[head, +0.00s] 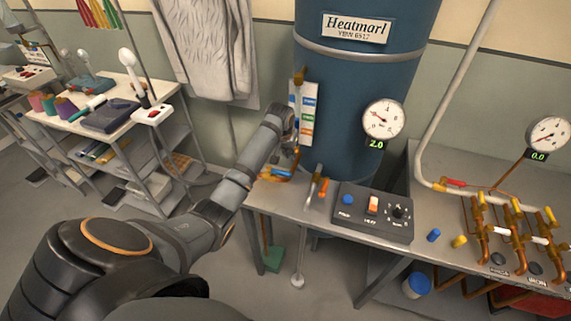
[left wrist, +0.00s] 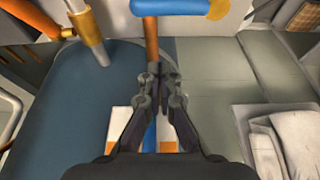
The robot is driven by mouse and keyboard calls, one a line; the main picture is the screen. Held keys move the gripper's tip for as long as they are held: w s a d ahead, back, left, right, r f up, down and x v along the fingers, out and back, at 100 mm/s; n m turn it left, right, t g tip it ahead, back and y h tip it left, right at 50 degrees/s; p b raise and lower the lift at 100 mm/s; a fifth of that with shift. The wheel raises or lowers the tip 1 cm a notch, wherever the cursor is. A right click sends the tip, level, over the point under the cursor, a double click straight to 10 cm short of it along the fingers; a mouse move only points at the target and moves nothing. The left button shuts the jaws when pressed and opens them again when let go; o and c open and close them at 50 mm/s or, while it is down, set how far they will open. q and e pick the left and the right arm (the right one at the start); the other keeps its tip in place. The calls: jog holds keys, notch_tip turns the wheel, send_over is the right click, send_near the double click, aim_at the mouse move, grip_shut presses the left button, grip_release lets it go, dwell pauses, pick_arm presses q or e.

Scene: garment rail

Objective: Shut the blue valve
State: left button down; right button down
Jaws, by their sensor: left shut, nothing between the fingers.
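The blue valve's handle (head: 281,173) shows in the head view at the table's left end, low beside the blue tank, among copper-coloured pipe. In the left wrist view, what looks like the same blue handle (left wrist: 168,7) is at the top edge, lying across the upper end of a copper pipe. My left gripper (left wrist: 160,72) is shut and empty, its tips over or close to that pipe and apart from the blue handle. In the head view my left arm reaches to the tank's left side, and its wrist hides most of the fingers. My right gripper is not in view.
A blue tank (head: 350,110) with a gauge (head: 383,119) stands behind the metal table (head: 320,212). A control box (head: 372,212) sits on the table's front. Brass valves and pipes (head: 515,235) are at right. A shelf unit (head: 110,140) is at left.

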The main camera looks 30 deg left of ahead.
aim_at(279, 174)
pick_arm(q)
jog(key=s+f+p, duration=0.2)
jog(key=s+f, duration=0.1)
jog(key=shift+d+f+p, duration=0.2)
jog(key=shift+d+p, duration=0.15)
jog(key=shift+d, duration=0.05)
jog(key=shift+f, duration=0.15)
jog(key=shift+w, duration=0.15)
